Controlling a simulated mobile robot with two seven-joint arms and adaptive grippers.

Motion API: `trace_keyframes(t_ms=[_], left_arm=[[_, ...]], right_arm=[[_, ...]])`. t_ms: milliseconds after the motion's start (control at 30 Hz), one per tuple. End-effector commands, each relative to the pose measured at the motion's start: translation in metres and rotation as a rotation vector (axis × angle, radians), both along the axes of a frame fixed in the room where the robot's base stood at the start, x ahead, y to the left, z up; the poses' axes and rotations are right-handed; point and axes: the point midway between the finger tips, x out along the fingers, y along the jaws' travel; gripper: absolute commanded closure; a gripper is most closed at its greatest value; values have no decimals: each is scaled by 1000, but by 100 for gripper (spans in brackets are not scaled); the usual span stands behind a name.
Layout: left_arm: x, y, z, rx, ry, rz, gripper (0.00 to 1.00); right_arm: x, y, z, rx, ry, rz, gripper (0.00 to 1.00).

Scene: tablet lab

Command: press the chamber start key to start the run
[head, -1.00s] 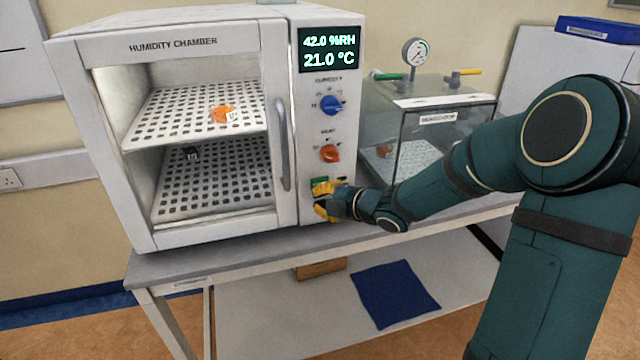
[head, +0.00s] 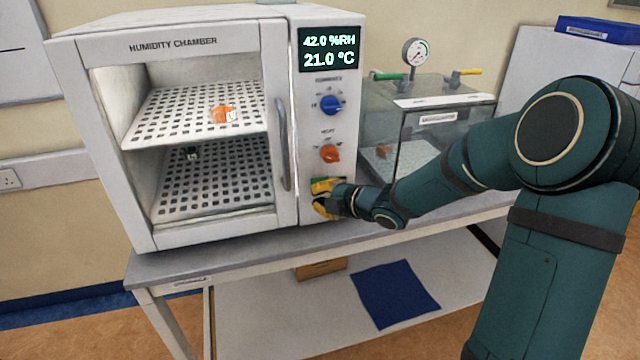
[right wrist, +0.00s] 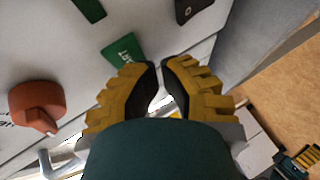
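The humidity chamber (head: 180,42) stands on the bench, its control panel on the right side. A green key (right wrist: 124,50) with white lettering, partly legible, shows in the right wrist view just beyond my fingertips. My right gripper (right wrist: 160,66) has its yellow fingers brought together, with nothing seen between them. In the head view, my right gripper (head: 324,197) is at the lower panel and covers most of the key. I cannot tell whether a fingertip touches it. The display (head: 330,50) reads 42.0 %RH and 21.0 °C.
Above my gripper are an orange knob (head: 330,153) and a blue knob (head: 331,105). A clear box (head: 450,125) with a gauge stands right of the chamber, behind my right forearm. An orange item (head: 220,113) lies on the upper shelf.

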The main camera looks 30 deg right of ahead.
Motion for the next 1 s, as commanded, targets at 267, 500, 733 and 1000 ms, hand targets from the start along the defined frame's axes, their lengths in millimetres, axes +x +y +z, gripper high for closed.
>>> trace_keyframes(t_ms=[267,500,733,1000], left_arm=[[0,0,0,0,0,0,31],[0,0,0,0,0,0,31],[0,0,0,0,0,0,31],[0,0,0,0,0,0,31]], right_arm=[[2,0,0,0,0,0,100],[4,-1,0,1,1,0,100],[7,-1,0,1,1,0,100],[6,-1,0,1,0,0,100]])
